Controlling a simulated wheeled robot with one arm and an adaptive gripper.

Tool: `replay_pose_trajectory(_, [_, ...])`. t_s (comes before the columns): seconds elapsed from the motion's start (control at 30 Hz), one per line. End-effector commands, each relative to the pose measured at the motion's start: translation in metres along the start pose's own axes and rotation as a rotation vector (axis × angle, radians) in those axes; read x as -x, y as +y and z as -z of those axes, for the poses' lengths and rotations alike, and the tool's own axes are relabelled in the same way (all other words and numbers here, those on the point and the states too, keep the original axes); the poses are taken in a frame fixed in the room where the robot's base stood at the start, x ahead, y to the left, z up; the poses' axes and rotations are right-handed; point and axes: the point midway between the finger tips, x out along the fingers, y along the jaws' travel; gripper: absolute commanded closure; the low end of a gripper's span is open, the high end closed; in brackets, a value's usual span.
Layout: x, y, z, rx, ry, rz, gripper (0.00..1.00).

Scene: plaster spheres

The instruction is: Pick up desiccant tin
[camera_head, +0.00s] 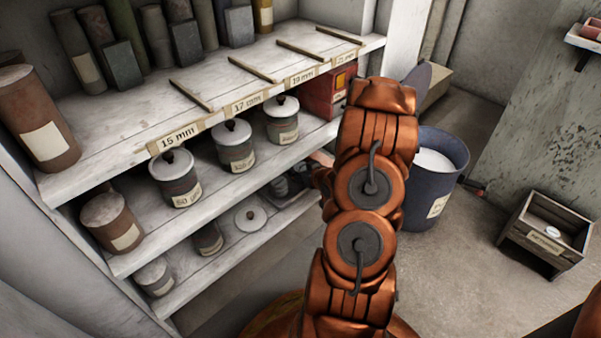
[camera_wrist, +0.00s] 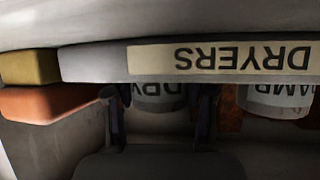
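In the wrist view, which is upside down, a grey tin (camera_wrist: 160,100) has a pale label whose visible letters read "DRY". It looks like the desiccant tin. My gripper (camera_wrist: 158,118) is open, with one dark finger on each side of this tin. Narrow gaps seem to show beside it, but I cannot tell how deep it sits between the fingers. In the head view my copper-coloured arm reaches toward the right end of the shelves and hides the gripper and this tin.
A second tin (camera_wrist: 275,105), its label partly reading "AMP", stands to the right. The pale shelf edge (camera_wrist: 90,65) carries a "DRYERS" label. Yellow (camera_wrist: 28,66) and orange (camera_wrist: 50,103) blocks are at left. Lidded jars (camera_head: 233,145) line the middle shelf; a blue bucket (camera_head: 425,210) stands right.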

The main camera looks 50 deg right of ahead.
Motion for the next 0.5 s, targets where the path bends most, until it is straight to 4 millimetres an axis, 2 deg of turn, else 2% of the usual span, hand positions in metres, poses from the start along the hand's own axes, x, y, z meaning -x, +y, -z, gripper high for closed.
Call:
replay_pose_trajectory(0.03, [0.0001, 0.0001, 0.0000, 0.000, 0.000, 0.000, 0.64])
replay_pose_trajectory(0.23, [0.0001, 0.0001, 0.0002, 0.000, 0.000, 0.000, 0.84])
replay_pose_trajectory(0.5, [0.0012, 0.0001, 0.0023, 0.000, 0.001, 0.000, 0.84])
